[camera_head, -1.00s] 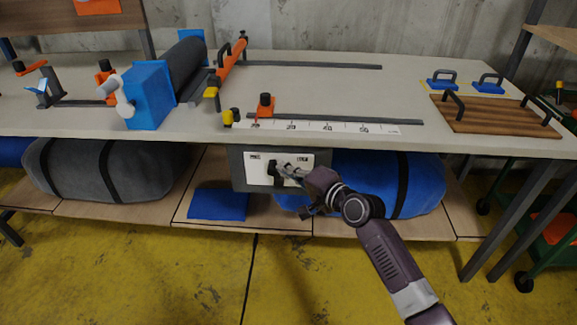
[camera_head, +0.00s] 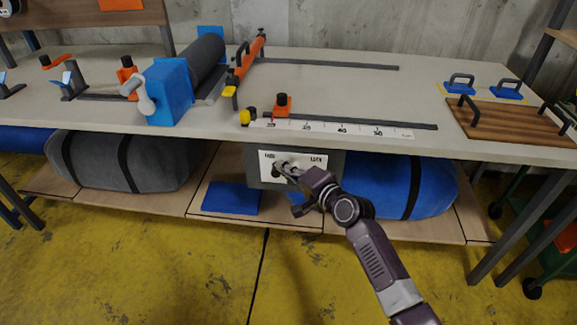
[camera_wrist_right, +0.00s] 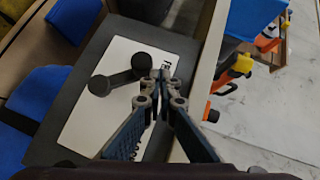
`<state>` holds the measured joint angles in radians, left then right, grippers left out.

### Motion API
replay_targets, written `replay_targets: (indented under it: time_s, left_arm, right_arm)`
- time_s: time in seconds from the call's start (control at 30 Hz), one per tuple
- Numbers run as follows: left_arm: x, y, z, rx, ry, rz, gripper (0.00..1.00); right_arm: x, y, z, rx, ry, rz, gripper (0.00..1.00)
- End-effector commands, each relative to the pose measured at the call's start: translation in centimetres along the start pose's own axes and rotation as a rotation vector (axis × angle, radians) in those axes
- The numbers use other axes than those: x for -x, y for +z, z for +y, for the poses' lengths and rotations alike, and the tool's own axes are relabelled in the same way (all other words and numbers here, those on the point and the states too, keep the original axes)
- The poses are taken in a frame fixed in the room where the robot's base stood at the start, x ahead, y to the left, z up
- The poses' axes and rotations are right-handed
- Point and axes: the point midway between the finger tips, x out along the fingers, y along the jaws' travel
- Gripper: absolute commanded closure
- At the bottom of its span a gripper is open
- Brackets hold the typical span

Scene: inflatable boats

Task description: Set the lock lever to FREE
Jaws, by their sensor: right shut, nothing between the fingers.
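The lock box (camera_head: 254,170) hangs under the table's front edge, with a white plate (camera_head: 314,169) carrying a label at each upper corner. The left label seems to read FREE; the right one is too small to read surely. The black lever (camera_head: 276,172) is on the left part of the plate, partly hidden by my gripper. In the wrist view the lever (camera_wrist_right: 121,75) slants between two round ends, its upper end near the label starting with F. My right gripper (camera_wrist_right: 164,76) is shut and empty, its tips close beside that end; contact is unclear. My left gripper is out of view.
The table (camera_head: 330,95) overhangs the box. Below are a shelf with a grey roll (camera_head: 145,165), a blue roll (camera_head: 390,187) and a flat blue piece (camera_head: 231,198). A blue block with a crank (camera_head: 168,92) and a wooden board (camera_head: 505,118) are on top. The yellow floor in front is clear.

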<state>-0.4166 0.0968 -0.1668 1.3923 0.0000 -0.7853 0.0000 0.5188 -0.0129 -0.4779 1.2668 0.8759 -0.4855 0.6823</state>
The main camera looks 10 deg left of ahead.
Motion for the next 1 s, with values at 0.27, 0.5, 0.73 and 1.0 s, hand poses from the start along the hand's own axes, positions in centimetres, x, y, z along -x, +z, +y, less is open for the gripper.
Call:
replay_targets:
  time_s: [0.27,0.5,0.73,1.0]
  left_arm:
    - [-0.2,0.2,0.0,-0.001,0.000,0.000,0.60]
    - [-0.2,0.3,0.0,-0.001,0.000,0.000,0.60]
    - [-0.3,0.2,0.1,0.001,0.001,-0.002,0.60]
    - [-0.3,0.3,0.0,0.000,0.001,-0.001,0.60]
  right_arm:
    - [-0.3,0.2,0.0,0.000,0.000,0.000,1.00]
    - [-0.3,0.2,0.0,0.000,0.000,0.000,1.00]
    - [-0.1,0.2,0.0,0.000,0.000,0.000,1.00]
    - [2.6,0.2,0.0,0.000,-0.001,0.001,1.00]
